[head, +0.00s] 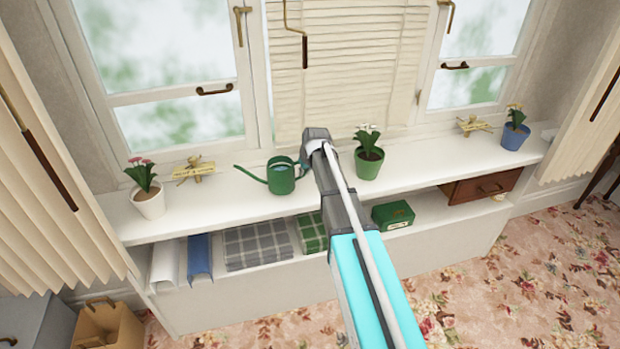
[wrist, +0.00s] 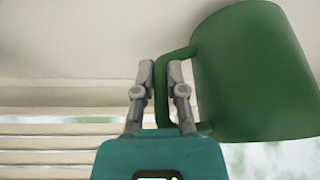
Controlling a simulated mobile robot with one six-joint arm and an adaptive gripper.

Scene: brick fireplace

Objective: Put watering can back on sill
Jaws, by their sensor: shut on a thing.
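The green watering can (head: 281,177) is upright at the white window sill (head: 225,205), with its spout pointing left. In the head view it looks to be on the sill or just above it; I cannot tell whether its base touches. My gripper (head: 304,165) is at the can's right side, mostly hidden behind my arm. In the wrist view the fingers of my gripper (wrist: 162,85) are closed around the handle of the watering can (wrist: 250,70), whose body fills the right side.
On the sill, a white pot with pink flowers (head: 149,194) and a brass ornament (head: 193,169) stand left. A green pot (head: 369,160) stands close right of my arm. A blue pot (head: 514,134) and another brass ornament (head: 473,126) are farther right. Window panes rise behind.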

